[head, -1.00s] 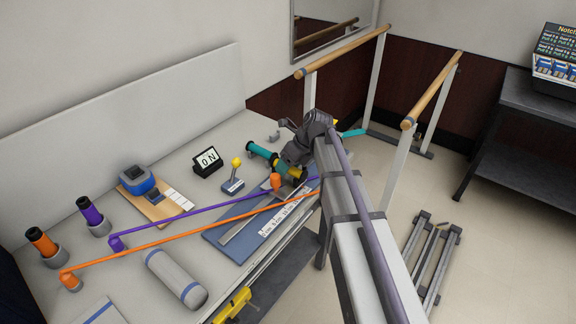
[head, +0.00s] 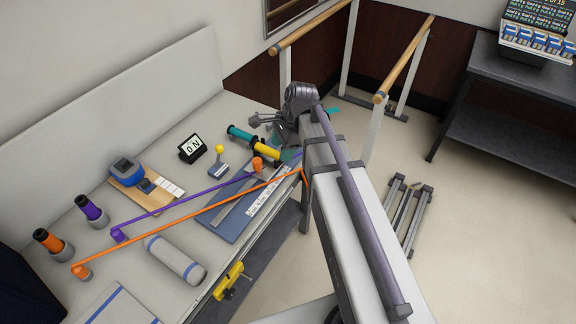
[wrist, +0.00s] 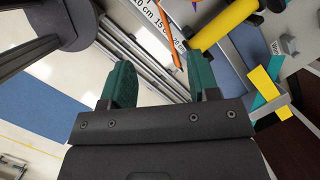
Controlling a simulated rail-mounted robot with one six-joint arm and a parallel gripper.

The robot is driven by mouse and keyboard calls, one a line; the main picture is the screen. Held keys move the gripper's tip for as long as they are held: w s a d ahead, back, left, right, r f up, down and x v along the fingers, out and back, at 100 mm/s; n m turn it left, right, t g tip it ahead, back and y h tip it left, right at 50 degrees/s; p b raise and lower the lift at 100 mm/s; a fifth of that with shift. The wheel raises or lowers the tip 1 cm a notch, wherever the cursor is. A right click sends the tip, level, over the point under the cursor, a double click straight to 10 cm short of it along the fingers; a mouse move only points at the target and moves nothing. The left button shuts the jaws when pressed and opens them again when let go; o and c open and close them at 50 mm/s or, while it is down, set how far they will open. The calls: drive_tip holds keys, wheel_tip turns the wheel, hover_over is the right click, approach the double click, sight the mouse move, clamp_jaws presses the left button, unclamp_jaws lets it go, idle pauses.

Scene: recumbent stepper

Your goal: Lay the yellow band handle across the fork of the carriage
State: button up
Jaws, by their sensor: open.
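The yellow band handle (head: 267,152) lies on the bench beside the blue scale board, end to end with a teal handle (head: 240,134). In the wrist view, the yellow handle (wrist: 228,34) is a thick cylinder with a dark end, beyond and to the right of my gripper (wrist: 158,78). The green fingers are apart with nothing between them. In the head view, my arm partly hides the area around the gripper. A grey pronged piece (head: 260,119) shows behind the handles; I cannot tell whether it is the carriage fork.
An orange band (head: 190,221) and a purple band (head: 185,204) stretch across the bench near the scale board (head: 228,222). An orange peg (head: 257,164) stands near the yellow handle. A yellow-knobbed lever (head: 219,162) and a display (head: 192,148) stand left. Wooden-topped parallel bars (head: 405,57) are behind.

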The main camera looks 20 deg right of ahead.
drive_tip(key=s+a+n+h, duration=0.1)
drive_tip(key=s+n+h, duration=0.2)
drive_tip(key=s+n, duration=0.8)
drive_tip(key=n, duration=0.5)
drive_tip(key=shift+s+a+f+n, duration=0.35)
drive_tip(key=shift+s+n, duration=0.05)
